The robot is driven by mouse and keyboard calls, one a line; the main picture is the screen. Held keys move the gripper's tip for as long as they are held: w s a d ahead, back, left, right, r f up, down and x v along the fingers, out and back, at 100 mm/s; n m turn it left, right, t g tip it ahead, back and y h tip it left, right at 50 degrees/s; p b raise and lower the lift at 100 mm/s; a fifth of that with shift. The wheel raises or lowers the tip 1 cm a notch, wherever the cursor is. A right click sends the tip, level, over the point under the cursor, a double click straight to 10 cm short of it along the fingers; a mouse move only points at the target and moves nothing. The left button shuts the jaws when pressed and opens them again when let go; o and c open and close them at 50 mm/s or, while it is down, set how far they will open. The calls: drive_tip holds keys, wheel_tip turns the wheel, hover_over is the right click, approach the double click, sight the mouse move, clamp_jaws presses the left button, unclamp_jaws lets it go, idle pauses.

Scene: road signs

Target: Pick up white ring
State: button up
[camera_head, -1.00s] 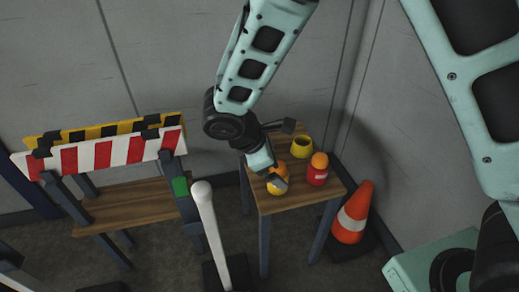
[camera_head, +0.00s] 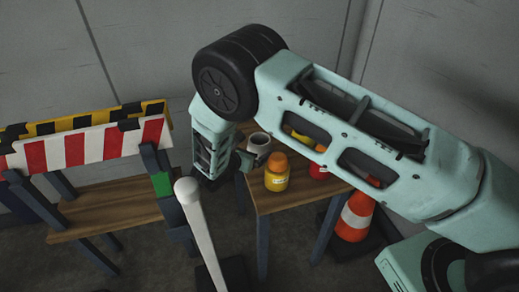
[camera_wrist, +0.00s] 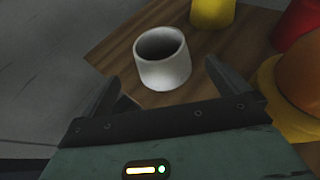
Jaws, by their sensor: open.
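The white ring (camera_wrist: 163,62), a short hollow cylinder, stands upright on the small wooden table (camera_wrist: 120,45), near its edge. It also shows in the head view (camera_head: 259,145), beside the end of my arm. In the wrist view my gripper (camera_wrist: 161,74) is open, with one finger to the left of the ring and the other to its right. The fingers are apart from the ring's wall and nothing is held.
A red bottle (camera_head: 318,172) and a yellow ring (camera_wrist: 212,12) are behind. A striped barrier (camera_head: 90,147), a white post (camera_head: 203,230) and a traffic cone (camera_head: 354,216) surround the table.

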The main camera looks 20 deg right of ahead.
sight(265, 139)
drive_tip(key=x, duration=0.4)
drive_tip(key=r+x, duration=0.1)
drive_tip(key=x, duration=0.2)
drive_tip(key=shift+d+p, duration=0.2)
drive_tip(key=shift+p, duration=0.2)
drive_tip(key=c, duration=1)
